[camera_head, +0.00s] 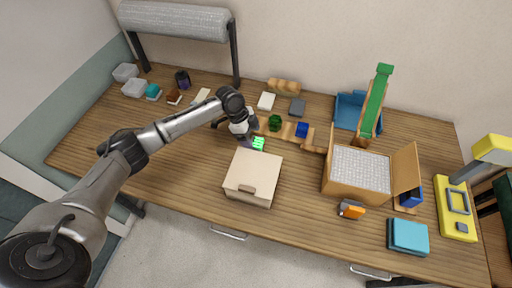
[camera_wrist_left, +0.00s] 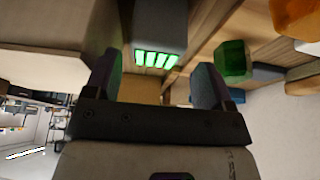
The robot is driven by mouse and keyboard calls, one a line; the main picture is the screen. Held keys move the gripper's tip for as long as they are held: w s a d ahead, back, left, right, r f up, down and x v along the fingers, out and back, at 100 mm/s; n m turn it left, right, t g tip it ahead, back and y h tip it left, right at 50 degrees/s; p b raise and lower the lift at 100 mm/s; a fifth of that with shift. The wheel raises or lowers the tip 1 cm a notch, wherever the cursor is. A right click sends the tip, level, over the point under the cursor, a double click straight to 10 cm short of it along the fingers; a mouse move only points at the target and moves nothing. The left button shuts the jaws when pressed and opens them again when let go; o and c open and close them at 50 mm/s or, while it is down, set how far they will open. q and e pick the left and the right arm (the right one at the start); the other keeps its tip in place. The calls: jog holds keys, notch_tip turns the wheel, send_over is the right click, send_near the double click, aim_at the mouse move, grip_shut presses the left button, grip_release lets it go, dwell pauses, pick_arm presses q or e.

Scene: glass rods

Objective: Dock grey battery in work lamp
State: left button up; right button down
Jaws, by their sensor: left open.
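The grey battery (camera_wrist_left: 160,22) shows in the left wrist view as a grey block with several lit green bars on its end. In the head view its green glow (camera_head: 258,143) shows just behind the beige box. My left gripper (camera_wrist_left: 155,72) is open, with its fingers to either side of the battery's lit end; I cannot tell whether they touch it. In the head view the left gripper (camera_head: 248,139) is beside the battery and partly hides it. The yellow work lamp (camera_head: 456,222) stands at the far right of the table, with its yellow head (camera_head: 494,149) raised on a grey post.
A beige box (camera_head: 252,180) stands directly in front of the battery. A green block (camera_head: 275,122) and a blue block (camera_head: 302,130) are behind it. An open brown box (camera_head: 342,188), an orange item (camera_head: 351,210) and teal books (camera_head: 408,236) lie towards the lamp.

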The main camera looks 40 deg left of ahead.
aim_at(254, 142)
pick_arm(q)
jog(key=shift+x, duration=2.85)
jog(key=shift+s, duration=0.15)
jog(key=shift+c, duration=0.2)
jog(key=shift+r, duration=0.1)
jog(key=c, duration=0.9)
